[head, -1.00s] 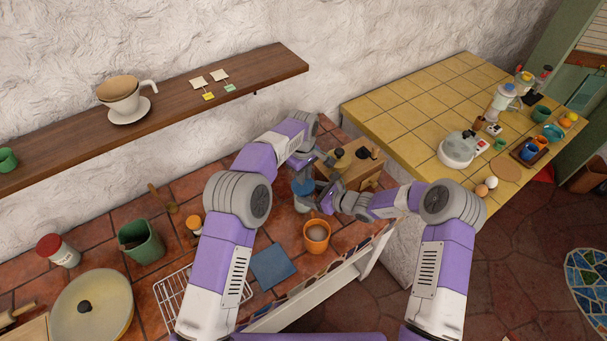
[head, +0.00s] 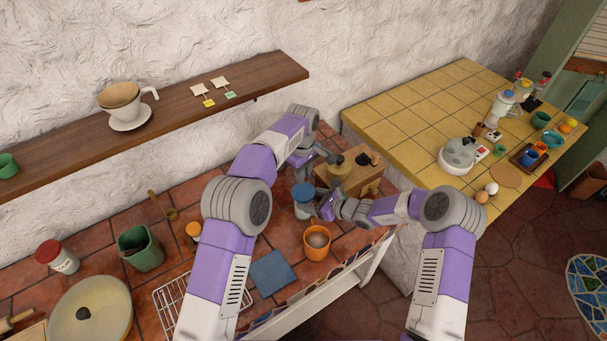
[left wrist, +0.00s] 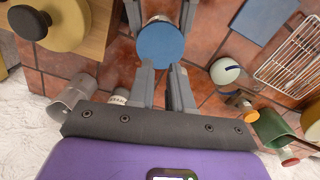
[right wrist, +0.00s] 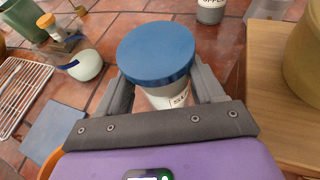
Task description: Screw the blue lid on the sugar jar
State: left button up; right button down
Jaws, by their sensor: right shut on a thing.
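The sugar jar (right wrist: 168,97), white with a dark-lettered label partly hidden, stands upright on the tiled counter. The round blue lid (right wrist: 156,52) sits level on its top; I cannot tell how tightly it is turned. The lid also shows in the left wrist view (left wrist: 160,43) and the head view (head: 303,190). My right gripper (head: 318,207) is shut on the jar's body below the lid, one finger on each side. My left gripper (left wrist: 162,70) is open and empty, its fingers apart near the lid's edge.
An orange mug (head: 316,240) stands close in front of the jar, with a blue square mat (head: 271,272) to its left. A wooden box (head: 352,180) is close on the right. A wire rack (head: 180,300) and a green pot (head: 140,247) stand farther left.

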aim_at(303, 191)
pick_arm(q)
jog(key=o, duration=0.5)
jog(key=shift+f+n, duration=0.1)
jog(key=shift+n, duration=0.3)
jog(key=shift+c, duration=0.2)
jog(key=shift+o, duration=1.2)
jog(key=shift+s+n, duration=0.1)
jog(key=shift+n, duration=0.5)
jog(key=o, duration=0.7)
jog(key=n, duration=0.6)
jog(key=shift+s+f, duration=0.1)
jog(key=shift+f, duration=0.15)
jog(key=shift+o, duration=0.2)
jog(key=n, duration=0.6)
jog(key=shift+r, duration=0.15)
jog(key=n, duration=0.6)
jog(key=shift+w+r, duration=0.2)
jog(key=shift+r, duration=0.2)
jog(key=shift+f, duration=0.1)
jog(key=shift+f, duration=3.95)
jog(key=shift+c, duration=0.3)
